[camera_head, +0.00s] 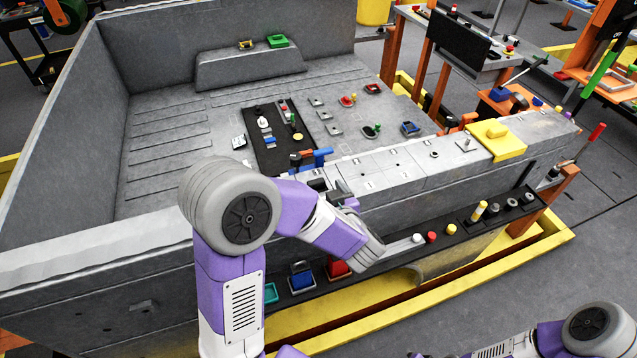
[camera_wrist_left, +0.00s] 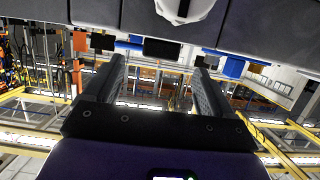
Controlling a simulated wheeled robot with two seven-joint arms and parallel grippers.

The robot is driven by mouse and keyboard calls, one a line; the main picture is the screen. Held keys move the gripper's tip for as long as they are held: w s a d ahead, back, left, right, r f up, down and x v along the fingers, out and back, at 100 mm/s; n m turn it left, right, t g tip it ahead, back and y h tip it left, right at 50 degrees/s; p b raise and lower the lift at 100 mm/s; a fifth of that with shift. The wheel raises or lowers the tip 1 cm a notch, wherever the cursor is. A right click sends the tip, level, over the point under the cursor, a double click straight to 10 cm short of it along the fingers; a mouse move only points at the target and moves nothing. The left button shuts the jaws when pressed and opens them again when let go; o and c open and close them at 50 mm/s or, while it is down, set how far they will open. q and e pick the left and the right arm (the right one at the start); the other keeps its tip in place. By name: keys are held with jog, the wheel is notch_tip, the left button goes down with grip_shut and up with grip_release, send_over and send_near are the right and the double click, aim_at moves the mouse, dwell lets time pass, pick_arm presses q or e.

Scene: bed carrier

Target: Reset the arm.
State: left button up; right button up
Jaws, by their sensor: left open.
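My left arm, purple and white, comes in from the left and reaches over the near wall of the grey bed carrier (camera_head: 60,258). Its gripper (camera_head: 333,190) is near the top ledge of that wall, partly hidden by the wrist. In the left wrist view the two dark fingers of this gripper (camera_wrist_left: 160,75) stand well apart with nothing between them. A grey surface with a white round part (camera_wrist_left: 182,8) lies beyond the fingertips. Part of my right arm shows at the lower right of the head view; its gripper is out of the picture.
A black panel with small parts (camera_head: 268,160) lies on the bed floor. A yellow block (camera_head: 497,138) sits on the ledge. A dark shelf (camera_head: 395,258) with red, blue and other small parts runs along the near side. A bench with a black screen (camera_head: 457,45) stands behind.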

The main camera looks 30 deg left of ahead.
pick_arm(q)
jog(key=shift+v, duration=0.95)
